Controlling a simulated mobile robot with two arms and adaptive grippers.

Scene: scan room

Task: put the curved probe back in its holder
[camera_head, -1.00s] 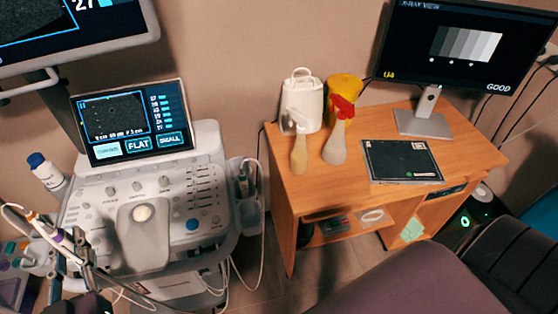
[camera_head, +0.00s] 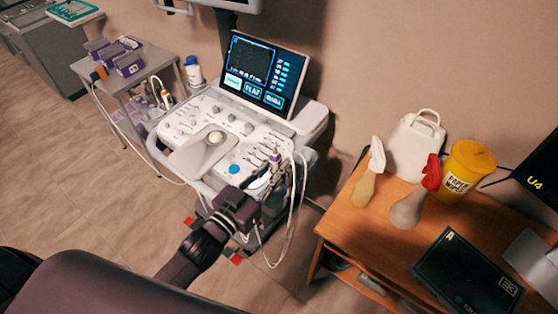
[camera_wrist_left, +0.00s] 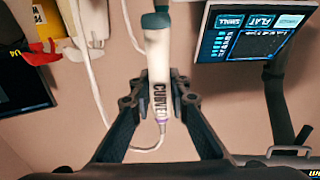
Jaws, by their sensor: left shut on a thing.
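The curved probe (camera_wrist_left: 158,75) is white with dark lettering, a teal end and a purple band at its cable end. My left gripper (camera_wrist_left: 160,105) is shut around its body in the left wrist view. In the head view my left gripper (camera_head: 262,190) is at the right side of the ultrasound console (camera_head: 185,150), with the probe's purple part (camera_head: 274,158) showing above the fingers. The holder area on the console's right side is mostly hidden by the gripper, probe and cables. I cannot tell whether the probe touches it. My right gripper is not in view.
White cables (camera_head: 290,215) hang beside the gripper. A wooden desk (camera_head: 350,225) to the right carries bottles, a yellow tub (camera_head: 466,170) and a dark panel (camera_head: 465,275). The console's touch screen (camera_head: 258,72) stands behind. A dark padded surface (camera_head: 100,285) fills the lower left.

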